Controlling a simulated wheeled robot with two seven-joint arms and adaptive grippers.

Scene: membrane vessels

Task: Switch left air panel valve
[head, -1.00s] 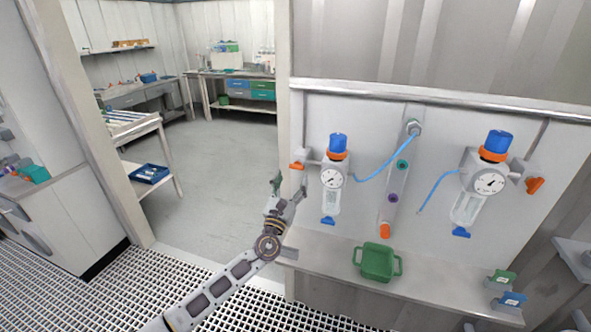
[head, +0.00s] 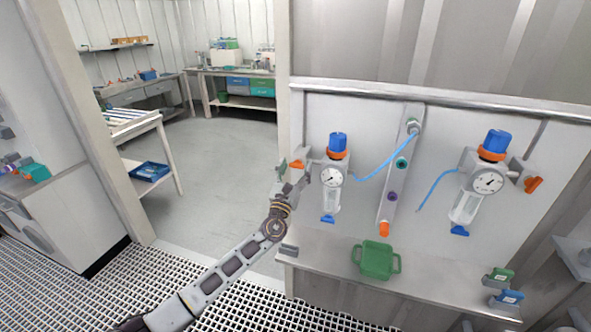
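The air panel (head: 345,110) is on the wall at the right. Its left regulator has a blue knob (head: 337,142), an orange ring, a round gauge (head: 332,177) and a clear bowl. The left valve has an orange handle (head: 297,165) at the regulator's left side. My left gripper (head: 291,172) is open, with its fingertips at the orange handle; one finger is left of it and the other lies below and right. Whether the fingers touch the handle I cannot tell. The right valve's orange handle (head: 533,184) is at the far right. My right gripper is not in view.
A shelf (head: 330,247) under the panel holds a green tray (head: 375,260) and small green and blue blocks (head: 508,298). A blue hose (head: 385,162) runs from the left regulator to the central manifold (head: 400,170). Open floor (head: 215,190) lies left of the panel.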

